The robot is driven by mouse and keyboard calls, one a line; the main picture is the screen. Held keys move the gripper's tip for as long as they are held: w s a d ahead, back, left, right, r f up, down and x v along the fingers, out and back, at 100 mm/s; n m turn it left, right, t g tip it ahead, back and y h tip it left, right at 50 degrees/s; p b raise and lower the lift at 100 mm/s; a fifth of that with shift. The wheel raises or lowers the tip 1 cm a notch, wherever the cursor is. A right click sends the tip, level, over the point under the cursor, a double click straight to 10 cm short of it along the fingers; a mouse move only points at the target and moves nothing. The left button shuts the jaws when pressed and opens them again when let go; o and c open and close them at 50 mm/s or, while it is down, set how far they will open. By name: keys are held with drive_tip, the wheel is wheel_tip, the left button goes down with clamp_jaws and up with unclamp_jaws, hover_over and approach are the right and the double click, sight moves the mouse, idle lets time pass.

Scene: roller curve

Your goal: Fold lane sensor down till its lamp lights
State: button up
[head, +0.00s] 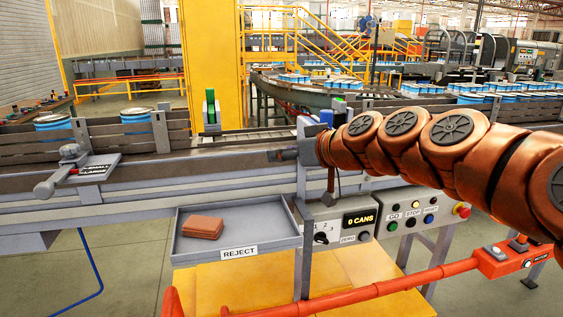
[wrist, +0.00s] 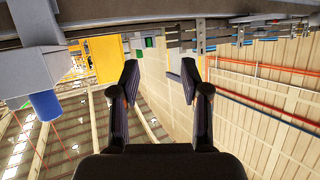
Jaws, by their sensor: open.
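My gripper (wrist: 160,82) is open in the wrist view, with nothing between its two dark fingers. In the head view my copper-coloured arm comes in from the right and ends at the rail, partly covering what is there. A grey housing (head: 306,128) with a blue part (head: 327,117) stands just above the arm's end and may be the lane sensor. A grey box (wrist: 35,75) with a blue cylinder (wrist: 45,103) shows at the left of the wrist view, apart from the fingers. I cannot make out a lit lamp on it.
A grey REJECT tray (head: 267,240) with brown pads (head: 203,228) hangs below the rail. A control box (head: 343,225) reads 0 CANS. A lever (head: 60,178) sits at left. An orange-red rail (head: 380,287) crosses in front. Blue cans (head: 137,120) stand on the conveyor.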

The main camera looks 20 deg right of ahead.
drive_tip(key=shift+s+a+f+g, duration=0.4)
drive_tip(key=shift+s+a+f, duration=0.3)
drive_tip(key=shift+a, duration=0.25)
drive_tip(key=s+a+f+g+p, duration=0.2)
drive_tip(key=s+a+f+g, duration=0.5)
drive_tip(key=s+f, duration=0.55)
drive_tip(key=s+d+f+m+g+h, duration=0.1)
drive_tip(key=s+f, duration=0.4)
drive_tip(key=s, duration=0.6)
drive_tip(key=s+d+f+m+g+h+p, duration=0.1)
drive_tip(key=s+d+f+g+h, duration=0.3)
drive_tip(key=s, duration=0.7)
drive_tip(key=shift+s+d+f+m+g, duration=0.2)
drive_tip(key=shift+s+f+m+g, duration=0.15)
drive_tip(key=shift+m+g, duration=0.5)
drive_tip(key=shift+w, duration=0.1)
